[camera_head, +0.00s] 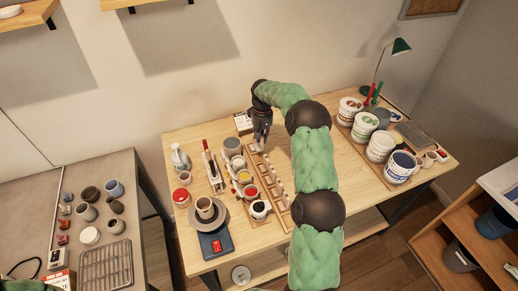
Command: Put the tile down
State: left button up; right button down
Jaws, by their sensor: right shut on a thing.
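My right arm reaches over the wooden table, and its gripper (262,146) points down near the back end of a wooden tile rack (271,188). The gripper is shut on a tile, which is small and mostly hidden at the fingertips. Several small pale tiles stand along the rack, below and in front of the gripper. Whether the held tile touches the rack cannot be told. My left gripper is out of view.
Large tubs (381,146) and a green lamp (400,47) are right of my arm.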

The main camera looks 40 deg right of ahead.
aim_at(262, 148)
jog(key=shift+w+f, duration=0.1)
jog(key=shift+f, duration=3.25)
jog(key=shift+f, duration=0.15)
jog(key=c, duration=1.2)
grip_release()
jog(key=shift+o, duration=0.2)
notch_tip(262, 148, up, 12)
jog(key=shift+r, duration=0.15)
